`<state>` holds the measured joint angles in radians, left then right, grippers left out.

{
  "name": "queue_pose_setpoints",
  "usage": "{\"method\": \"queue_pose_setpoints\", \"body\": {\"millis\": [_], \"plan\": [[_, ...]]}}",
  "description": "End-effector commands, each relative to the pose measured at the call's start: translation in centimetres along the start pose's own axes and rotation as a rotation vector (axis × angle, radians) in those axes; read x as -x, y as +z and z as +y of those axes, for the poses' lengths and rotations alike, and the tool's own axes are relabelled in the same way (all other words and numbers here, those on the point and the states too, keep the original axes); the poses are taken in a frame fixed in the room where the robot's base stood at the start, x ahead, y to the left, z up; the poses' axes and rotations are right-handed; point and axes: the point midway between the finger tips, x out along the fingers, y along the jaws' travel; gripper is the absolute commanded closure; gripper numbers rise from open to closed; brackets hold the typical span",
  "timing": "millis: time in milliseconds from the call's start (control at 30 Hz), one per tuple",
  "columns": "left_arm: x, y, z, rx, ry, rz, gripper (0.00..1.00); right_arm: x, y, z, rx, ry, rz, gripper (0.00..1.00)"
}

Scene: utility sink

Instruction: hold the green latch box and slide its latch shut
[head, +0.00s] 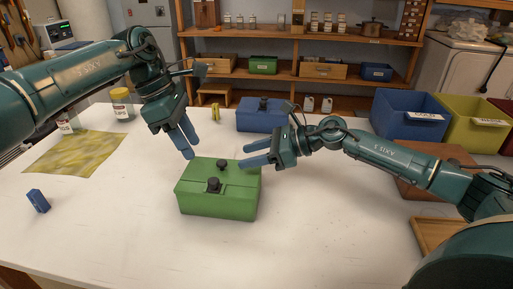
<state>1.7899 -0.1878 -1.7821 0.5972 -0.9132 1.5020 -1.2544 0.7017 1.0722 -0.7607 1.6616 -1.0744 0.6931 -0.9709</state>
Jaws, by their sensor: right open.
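The green latch box (235,205) stands on the white table in the middle of the head view. It has two dark knobs on top, one toward the back (222,164) and one near the front edge (213,185). I cannot tell how far the latch is slid. My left gripper (191,152) points down above the box's back left corner, apart from it; its fingers overlap in view, so its opening is unclear. My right gripper (242,154) is open and empty, pointing left over the box's back right part. Contact with the lid is not clear.
A blue box (262,122) with a dark knob stands behind. A small blue block (38,201) and a yellow cloth (75,155) lie left. Jars stand at the back left. Blue (408,118) and yellow-green (473,124) bins stand back right. The table's front is clear.

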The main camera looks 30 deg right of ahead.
Motion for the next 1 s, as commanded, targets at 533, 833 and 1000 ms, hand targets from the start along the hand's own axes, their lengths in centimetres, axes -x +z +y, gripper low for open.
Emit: {"method": "queue_pose_setpoints", "body": {"millis": [533,833,1000], "plan": [[0.0,0.1,0.0,0.001,0.000,-0.003,0.64,-8.1,0.1,0.0,0.000,0.000,-0.002,0.54],[0.0,0.1,0.0,0.001,0.000,-0.004,0.64,-8.4,0.0,0.0,0.000,-0.001,0.000,0.54],[0.0,0.1,0.0,0.001,0.000,-0.004,0.64,-8.4,0.0,0.0,0.000,-0.001,0.000,0.64]]}}
